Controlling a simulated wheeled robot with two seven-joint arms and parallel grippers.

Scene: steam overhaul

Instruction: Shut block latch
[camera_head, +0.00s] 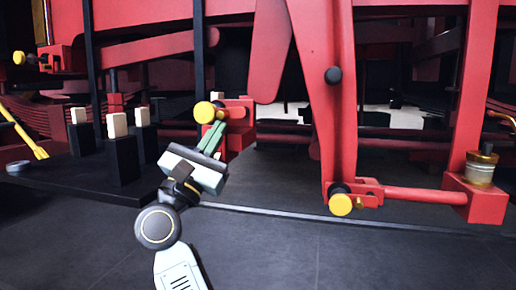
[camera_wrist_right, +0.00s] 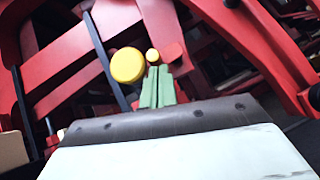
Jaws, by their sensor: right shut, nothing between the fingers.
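My right gripper (camera_head: 213,134) has green fingers that are shut and empty, and they point up at a red bracket block (camera_head: 237,112) with a round yellow knob (camera_head: 205,112). In the right wrist view the shut fingers (camera_wrist_right: 158,80) lie side by side, just right of the large yellow knob (camera_wrist_right: 127,65). A small yellow round end (camera_wrist_right: 152,55) shows just above the fingertips, with a red rounded part (camera_wrist_right: 172,53) to its right. I cannot tell whether the fingertips touch any of these. I cannot tell which part is the block latch. My left gripper is not in view.
A red beam (camera_head: 320,80) comes down at the centre to a second yellow knob (camera_head: 341,205) and a red rod (camera_head: 425,195). Black posts with pale tops (camera_head: 122,158) stand on a dark ledge at left. The dark floor (camera_head: 330,255) in front is clear.

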